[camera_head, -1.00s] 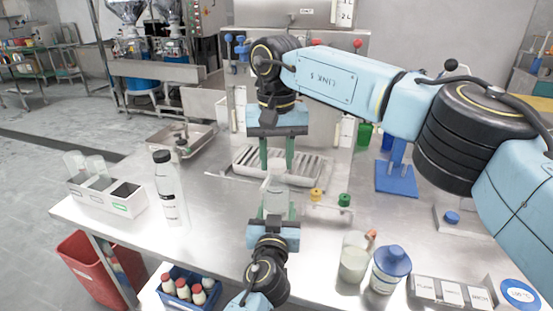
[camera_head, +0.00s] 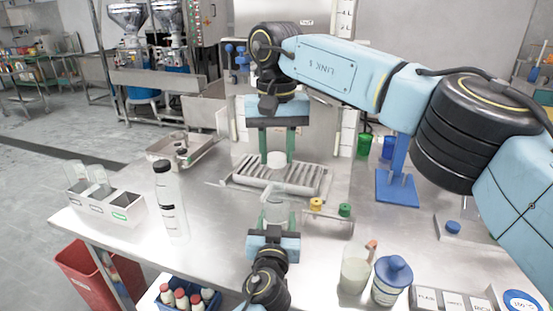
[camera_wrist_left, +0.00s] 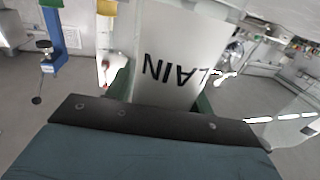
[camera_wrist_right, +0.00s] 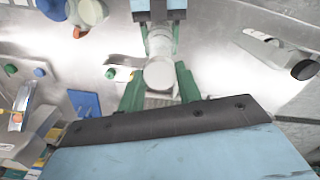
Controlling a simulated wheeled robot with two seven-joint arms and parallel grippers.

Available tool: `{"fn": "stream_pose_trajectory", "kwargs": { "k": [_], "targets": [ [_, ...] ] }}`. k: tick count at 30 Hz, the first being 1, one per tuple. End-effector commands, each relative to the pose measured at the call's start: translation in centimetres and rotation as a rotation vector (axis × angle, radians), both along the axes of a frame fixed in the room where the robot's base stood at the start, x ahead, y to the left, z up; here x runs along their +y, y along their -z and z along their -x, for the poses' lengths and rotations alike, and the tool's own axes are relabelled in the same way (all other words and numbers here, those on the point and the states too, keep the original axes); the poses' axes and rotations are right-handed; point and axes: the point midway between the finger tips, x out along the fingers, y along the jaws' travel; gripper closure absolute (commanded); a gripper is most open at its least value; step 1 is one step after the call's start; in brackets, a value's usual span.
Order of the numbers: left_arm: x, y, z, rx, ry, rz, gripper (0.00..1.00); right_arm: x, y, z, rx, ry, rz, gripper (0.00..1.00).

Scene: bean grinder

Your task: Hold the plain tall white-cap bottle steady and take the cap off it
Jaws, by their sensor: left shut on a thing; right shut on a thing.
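The plain bottle (camera_head: 277,208) is a clear-white bottle held upright above the table; the left wrist view shows its PLAIN lettering (camera_wrist_left: 183,72). My left gripper (camera_head: 278,216) is shut around its body from the near side. My right gripper (camera_head: 277,153) points down and is shut on the cap. In the right wrist view the cap (camera_wrist_right: 159,74) sits between the green fingers, with the bottle (camera_wrist_right: 160,42) beyond it.
A slatted metal tray (camera_head: 250,178) lies behind the bottle. A small rack with a yellow and a green cap (camera_head: 345,210) stands to the right. A black-capped bottle (camera_head: 170,205) stands left, a blue-lidded jar (camera_head: 391,283) and a beaker (camera_head: 354,272) front right.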

Motion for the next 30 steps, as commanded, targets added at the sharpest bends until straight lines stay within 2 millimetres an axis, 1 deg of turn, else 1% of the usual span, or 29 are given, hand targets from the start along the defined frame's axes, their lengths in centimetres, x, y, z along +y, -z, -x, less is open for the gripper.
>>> {"fn": "stream_pose_trajectory", "kwargs": {
  "k": [1, 3, 9, 10, 15, 16, 25, 28, 30],
  "targets": [
    [0.0, 0.0, 0.0, 0.001, 0.0, 0.0, 1.0, 0.0, -0.8, 0.0, -0.003, 0.001, -0.001, 0.93],
    [0.0, 0.0, 0.0, 0.001, 0.0, 0.0, 1.0, 0.0, -1.4, 0.0, -0.001, 0.001, 0.0, 0.93],
    [0.0, 0.0, 0.0, 0.001, 0.0, 0.0, 1.0, 0.0, -1.5, 0.0, 0.0, 0.0, 0.0, 0.93],
    [0.0, 0.0, 0.0, 0.001, 0.0, 0.0, 0.46, 0.0, -1.5, 0.0, 0.0, 0.0, 0.0, 0.93],
    [0.0, 0.0, 0.0, 0.0, 0.0, 0.0, 0.24, 0.0, -1.5, 0.0, 0.0, 0.0, 0.0, 0.93],
    [0.0, 0.0, 0.0, 0.0, 0.0, 0.0, 0.22, 0.0, -1.5, 0.0, 0.0, 0.0, 0.0, 0.93],
    [0.0, 0.0, 0.2, 0.0, 0.0, 0.0, 0.22, 0.0, -1.5, 0.0, 0.0, 0.0, 0.0, 0.93],
    [0.1, 0.1, 1.0, 0.002, 0.0, 0.001, 0.22, 0.0, -1.6, 0.0, 0.0, 0.0, 0.0, 0.93],
    [0.2, 0.1, 1.9, 0.003, 0.0, 0.002, 0.22, 0.0, -1.7, 0.0, 0.0, 0.0, 0.0, 0.93]
  ]
}}
